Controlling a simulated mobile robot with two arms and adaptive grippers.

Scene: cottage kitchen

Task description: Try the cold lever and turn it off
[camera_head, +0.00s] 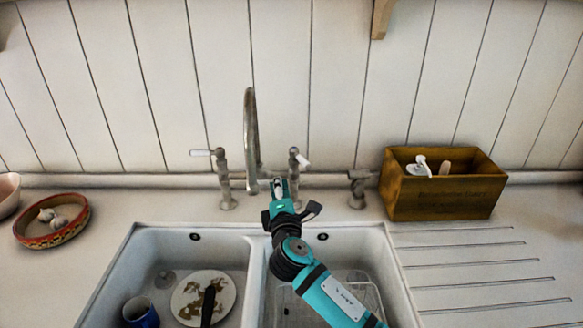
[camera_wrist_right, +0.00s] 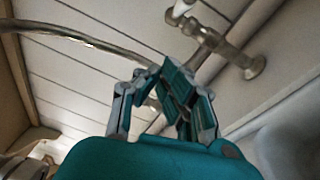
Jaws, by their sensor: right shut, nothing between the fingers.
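A metal bridge tap with a tall curved spout (camera_head: 250,130) stands behind the double sink. Its left lever (camera_head: 201,152) has a white handle pointing left. Its right lever (camera_head: 302,160) has a white handle angled toward the front right. No marking shows which one is cold. My right gripper (camera_head: 279,187) is shut and empty, just in front of and below the right lever, at the spout's right. In the wrist view its fingers (camera_wrist_right: 172,88) are close together, with the spout (camera_wrist_right: 75,38) at left and a tap post with a white handle (camera_wrist_right: 182,10) above right. No water stream is visible. My left gripper is out of view.
The left basin holds a plate (camera_head: 190,298) and a blue mug (camera_head: 140,312). A rack (camera_head: 371,292) sits in the right basin under my arm. A wooden box (camera_head: 440,198) stands at right, a bowl (camera_head: 70,230) at left. A short metal fitting (camera_head: 357,190) stands right of the tap.

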